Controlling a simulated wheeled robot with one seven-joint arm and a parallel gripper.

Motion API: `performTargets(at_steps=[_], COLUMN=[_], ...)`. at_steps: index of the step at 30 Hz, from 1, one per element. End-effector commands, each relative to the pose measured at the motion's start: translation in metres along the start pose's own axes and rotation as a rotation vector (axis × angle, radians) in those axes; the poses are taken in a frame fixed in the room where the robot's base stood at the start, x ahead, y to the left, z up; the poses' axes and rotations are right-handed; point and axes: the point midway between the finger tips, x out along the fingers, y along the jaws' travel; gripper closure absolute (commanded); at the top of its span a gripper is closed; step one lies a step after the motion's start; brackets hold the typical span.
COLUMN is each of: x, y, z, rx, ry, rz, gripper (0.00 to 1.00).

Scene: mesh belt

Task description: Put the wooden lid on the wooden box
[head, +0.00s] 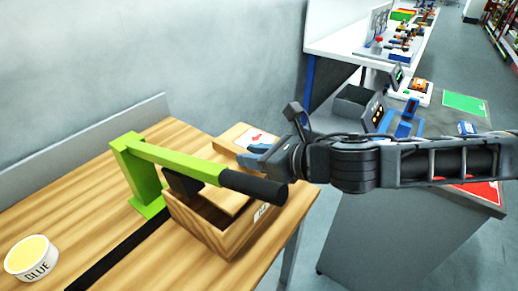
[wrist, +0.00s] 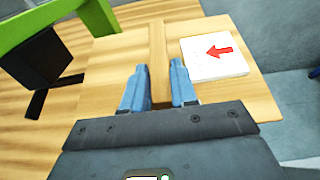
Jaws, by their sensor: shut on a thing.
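The wooden lid (head: 232,138) is a pale board with a red arrow on a white label. It also fills the middle of the wrist view (wrist: 110,60), with a raised wooden strip running between my fingers. My gripper (head: 252,158) is shut on this strip; its blue fingers (wrist: 158,88) stand on either side. The open wooden box (head: 232,238) stands on the table below the green lever. The lid overlaps the box's far part, and the near opening shows uncovered. I cannot tell whether lid and box touch.
A green lever press (head: 170,160) with a black grip (head: 255,187) and black pad (wrist: 42,58) reaches over the box, close to the lid. A glue tin (head: 32,257) sits at the table's near left. A grey workbench (head: 380,225) stands at right.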

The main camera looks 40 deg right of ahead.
Motion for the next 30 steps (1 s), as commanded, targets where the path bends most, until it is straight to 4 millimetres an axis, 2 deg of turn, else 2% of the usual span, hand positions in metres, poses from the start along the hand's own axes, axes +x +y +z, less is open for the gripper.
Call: performTargets(at_steps=[13,19,30], x=[0.000,0.004,0.004], y=[0.031,0.030,0.030], z=[-0.001,-0.009,-0.010], rx=[0.000,0.000,-0.001], ry=[-0.001,0.000,-0.001], rz=[0.001,0.001,0.001], gripper=[1.00,1.00,1.00])
